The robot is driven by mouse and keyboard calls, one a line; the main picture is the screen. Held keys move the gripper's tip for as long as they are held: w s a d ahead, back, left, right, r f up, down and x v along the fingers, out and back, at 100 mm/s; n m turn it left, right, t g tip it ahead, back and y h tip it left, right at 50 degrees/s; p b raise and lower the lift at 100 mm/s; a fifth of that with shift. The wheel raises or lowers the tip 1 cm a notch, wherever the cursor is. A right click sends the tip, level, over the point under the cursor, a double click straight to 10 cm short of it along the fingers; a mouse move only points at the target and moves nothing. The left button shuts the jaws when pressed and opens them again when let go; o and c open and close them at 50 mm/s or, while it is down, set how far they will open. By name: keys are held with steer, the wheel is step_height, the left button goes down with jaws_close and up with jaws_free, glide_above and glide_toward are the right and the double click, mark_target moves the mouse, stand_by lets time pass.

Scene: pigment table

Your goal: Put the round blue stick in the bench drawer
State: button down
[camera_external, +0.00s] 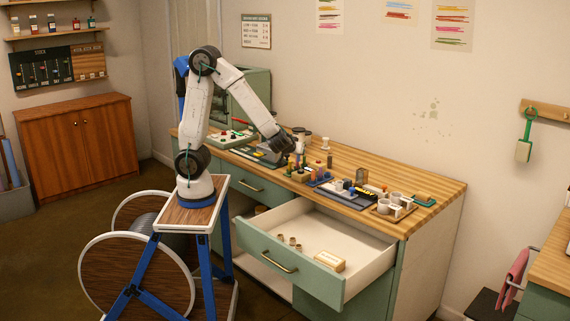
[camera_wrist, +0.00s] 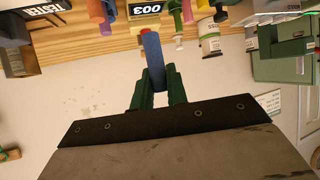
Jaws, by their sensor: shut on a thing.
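The round blue stick (camera_wrist: 152,62) is between the dark green fingers of my gripper (camera_wrist: 155,88) in the wrist view. The gripper is shut on it, and the stick points away from the palm toward the bench top. In the external view my gripper (camera_external: 299,152) is over the back middle of the bench, among small items; the stick is too small to make out there. The bench drawer (camera_external: 325,228) is pulled out, to the front right of my gripper. Several small tan cylinders (camera_external: 286,240) and a pale block (camera_external: 330,261) are in it.
The wooden bench top (camera_external: 428,182) holds a row of trays, pegs and jars, with white cups (camera_external: 395,199) toward the right. A green cabinet (camera_external: 256,90) stands at the back left. Much of the drawer floor is bare.

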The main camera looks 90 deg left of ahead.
steer(key=w+d+m+t+h, duration=0.15)
steer(key=w+d, duration=0.25)
steer(key=d, duration=0.7)
steer(key=m+t+h, duration=0.1)
steer(key=m+t, duration=0.1)
steer(key=m, duration=0.1)
glide_above(308, 238)
steer(key=shift+n, duration=0.25)
step_height(308, 238, down, 29)
steer(key=shift+d+r, duration=0.1)
steer(key=shift+r, duration=0.1)
steer(key=shift+f, duration=0.1)
steer(key=c, duration=1.6)
jaws_free()
steer(key=shift+o, duration=1.1)
